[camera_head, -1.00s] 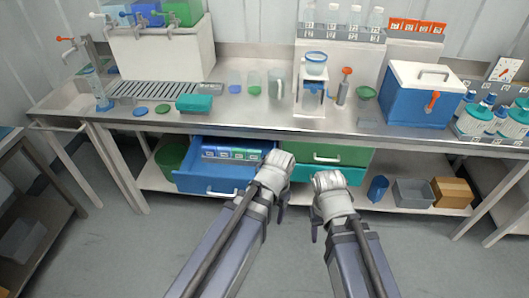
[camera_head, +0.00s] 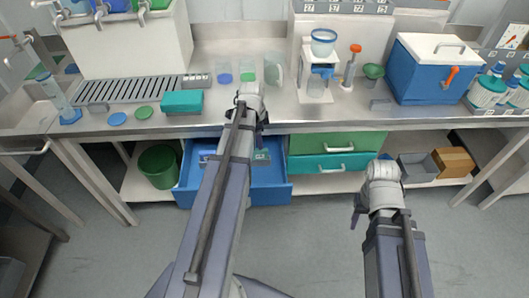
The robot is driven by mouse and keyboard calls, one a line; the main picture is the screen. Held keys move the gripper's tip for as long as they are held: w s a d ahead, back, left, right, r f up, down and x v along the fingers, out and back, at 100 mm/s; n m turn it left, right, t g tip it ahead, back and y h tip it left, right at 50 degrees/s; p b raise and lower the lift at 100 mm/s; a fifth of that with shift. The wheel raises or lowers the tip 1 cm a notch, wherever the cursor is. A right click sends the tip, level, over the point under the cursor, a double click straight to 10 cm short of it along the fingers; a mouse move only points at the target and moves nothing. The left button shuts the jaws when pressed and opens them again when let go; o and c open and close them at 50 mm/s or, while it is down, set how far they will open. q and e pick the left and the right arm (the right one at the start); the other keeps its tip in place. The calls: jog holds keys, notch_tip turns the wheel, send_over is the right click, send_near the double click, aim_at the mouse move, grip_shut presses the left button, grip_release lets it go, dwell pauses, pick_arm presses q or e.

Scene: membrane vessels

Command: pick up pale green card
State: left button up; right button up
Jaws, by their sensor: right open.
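The open blue drawer (camera_head: 270,193) under the bench holds a row of small card-like items. A greenish one (camera_head: 262,157) shows at the right of the row, and a blue one (camera_head: 207,156) at the left. I cannot tell for sure which is the pale green card. My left arm hides the middle of the row. My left gripper (camera_head: 251,112) is over the drawer, near the bench's front edge; its jaws are hidden from this angle. My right gripper (camera_head: 359,212) is open and empty, in front of the shelf to the right of the drawers.
Shut green (camera_head: 310,144) and teal (camera_head: 310,163) drawers are right of the open one. A green bin (camera_head: 160,167) stands left of it. The steel bench (camera_head: 230,122) carries a teal box (camera_head: 182,102), cups and a blue cooler (camera_head: 425,82). Floor in front is clear.

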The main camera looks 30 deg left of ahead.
aim_at(260, 156)
pick_arm(q)
jog(key=shift+w+f+b, duration=0.15)
jog(key=shift+f+b, duration=1.1)
jog(key=shift+f, duration=0.1)
jog(key=f+b, duration=0.5)
jog(key=shift+w+a, duration=0.3)
jog(key=shift+w, duration=0.1)
